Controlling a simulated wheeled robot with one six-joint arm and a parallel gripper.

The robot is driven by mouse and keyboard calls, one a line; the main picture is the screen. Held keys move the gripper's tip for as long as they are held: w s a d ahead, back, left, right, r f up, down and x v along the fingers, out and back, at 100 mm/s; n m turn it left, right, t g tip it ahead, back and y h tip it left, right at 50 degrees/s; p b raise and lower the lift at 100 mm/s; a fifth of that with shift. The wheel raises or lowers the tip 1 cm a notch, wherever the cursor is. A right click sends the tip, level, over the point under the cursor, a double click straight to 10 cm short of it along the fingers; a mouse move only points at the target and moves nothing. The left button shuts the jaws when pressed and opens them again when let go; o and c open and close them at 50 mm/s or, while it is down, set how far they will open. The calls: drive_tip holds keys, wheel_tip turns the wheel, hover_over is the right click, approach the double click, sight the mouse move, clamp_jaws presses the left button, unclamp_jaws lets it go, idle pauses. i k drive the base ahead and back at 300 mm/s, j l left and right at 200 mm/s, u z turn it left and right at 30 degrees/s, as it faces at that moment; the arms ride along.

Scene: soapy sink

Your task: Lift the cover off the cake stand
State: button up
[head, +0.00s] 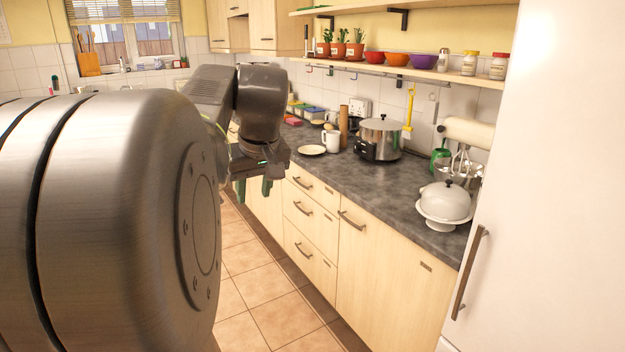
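The cake stand (443,222) is white and stands on the grey worktop near its right end. Its white domed cover (446,202) sits on it, with a small dark knob (448,183) on top. My gripper (254,188) points down in front of the drawers, well to the left of the stand. Its two green-tipped fingers are apart, with nothing seen between them. Part of my arm fills the left of the head view and hides the worktop behind it.
A stand mixer (468,135) with a whisk is close behind the cover. A steel cooker (379,138), a white mug (331,141) and a plate (312,150) stand further left. A white fridge (540,180) borders the right. Worktop between cooker and stand is clear.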

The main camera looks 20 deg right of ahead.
sight(447, 201)
drive_tip(key=i+l+u, duration=0.2)
drive_tip(key=u, duration=1.2)
drive_tip(key=l, duration=0.45)
drive_tip(key=i+l+z, duration=0.15)
drive_tip(key=l, duration=0.3)
drive_tip(key=l+z, duration=0.15)
drive_tip(key=z, duration=0.35)
drive_tip(key=l+z, duration=0.15)
drive_tip(key=z, duration=0.3)
drive_tip(key=l+z, duration=0.15)
drive_tip(key=z, duration=0.35)
drive_tip(key=i+l+z, duration=0.1)
drive_tip(key=z, duration=0.35)
drive_tip(key=i+l+z, duration=0.1)
drive_tip(key=z, duration=0.4)
drive_tip(key=i+l+z, duration=0.1)
drive_tip(key=z, duration=0.35)
